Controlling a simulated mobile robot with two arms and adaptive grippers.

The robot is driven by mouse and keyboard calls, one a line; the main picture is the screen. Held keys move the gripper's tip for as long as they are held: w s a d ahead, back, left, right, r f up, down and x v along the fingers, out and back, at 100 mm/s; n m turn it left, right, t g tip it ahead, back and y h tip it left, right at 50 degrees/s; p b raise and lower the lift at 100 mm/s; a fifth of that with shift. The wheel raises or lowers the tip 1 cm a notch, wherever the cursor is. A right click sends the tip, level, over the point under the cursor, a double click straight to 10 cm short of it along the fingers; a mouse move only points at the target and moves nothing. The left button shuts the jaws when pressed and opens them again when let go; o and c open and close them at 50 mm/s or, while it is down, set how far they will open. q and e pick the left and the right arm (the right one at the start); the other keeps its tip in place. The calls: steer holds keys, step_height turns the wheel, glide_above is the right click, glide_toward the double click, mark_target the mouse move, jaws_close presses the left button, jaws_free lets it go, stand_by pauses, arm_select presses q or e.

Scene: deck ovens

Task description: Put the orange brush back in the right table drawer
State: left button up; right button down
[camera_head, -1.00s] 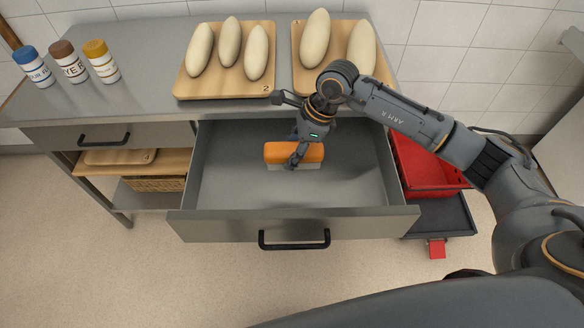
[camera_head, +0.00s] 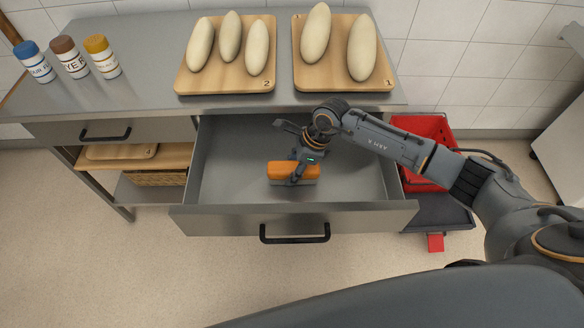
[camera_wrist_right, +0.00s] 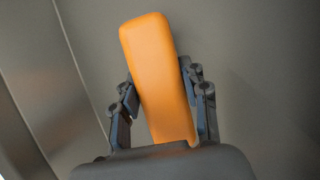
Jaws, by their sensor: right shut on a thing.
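The orange brush (camera_head: 283,169) is inside the open right table drawer (camera_head: 222,182), near the middle of the drawer. Its pale bristle side faces down; I cannot tell whether it touches the drawer floor. My right gripper (camera_head: 297,176) reaches down into the drawer and is shut on the brush. In the right wrist view the orange brush (camera_wrist_right: 158,75) lies between the two fingers of the right gripper (camera_wrist_right: 162,105). The drawer is pulled well out, with its black handle (camera_head: 294,238) at the front. My left gripper is not in view.
Two wooden boards (camera_head: 228,87) with pale dough loaves lie on the tabletop above the drawer. Several shaker jars (camera_head: 70,57) stand at the left. The left drawer (camera_head: 110,133) is shut. A red crate (camera_head: 430,127) is to the right, behind my arm.

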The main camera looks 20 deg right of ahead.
steer(key=shift+f, duration=0.2)
steer(key=c, duration=0.7)
jaws_free()
steer(key=shift+r, duration=0.1)
steer(key=shift+r, duration=0.15)
steer(key=shift+d+r, duration=0.1)
steer(key=shift+r, duration=0.15)
steer(key=v, duration=1.1)
steer(key=shift+s+d+r+b, duration=0.1)
steer(key=shift+d+r+b, duration=0.1)
steer(key=shift+b, duration=0.2)
steer(key=shift+f, duration=0.1)
